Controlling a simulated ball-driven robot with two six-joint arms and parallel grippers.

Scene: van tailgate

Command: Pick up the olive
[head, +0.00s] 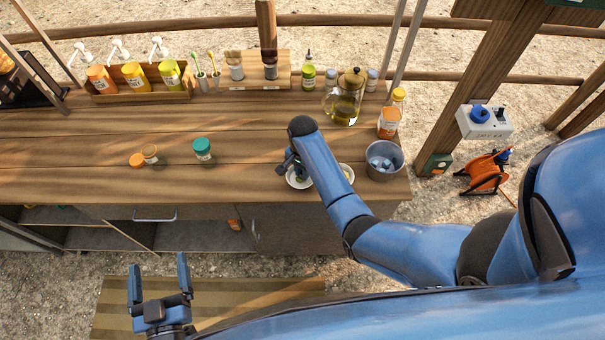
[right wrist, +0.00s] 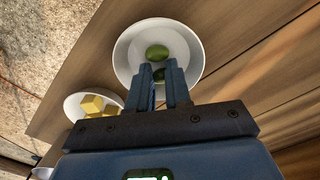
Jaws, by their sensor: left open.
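Two green olives (right wrist: 157,53) show in a white bowl (right wrist: 126,50) in the right wrist view. The second olive (right wrist: 159,74) shows between the fingertips of my right gripper (right wrist: 162,72), partly hidden by them. The fingers stand a small gap apart; whether they press on this olive I cannot tell. In the head view, my right gripper (head: 290,166) points down at the white bowl (head: 294,183) near the counter's front edge, and my arm covers part of it. My left gripper (head: 159,272) is open and empty, low in front of the counter.
A second white bowl (right wrist: 70,106) holds yellow cubes (right wrist: 92,104). A metal bucket (head: 371,172) stands right of the bowls. A glass teapot (head: 345,103) and an orange-labelled jar (head: 388,122) stand behind. Small jars (head: 202,149) stand left; the counter middle is clear.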

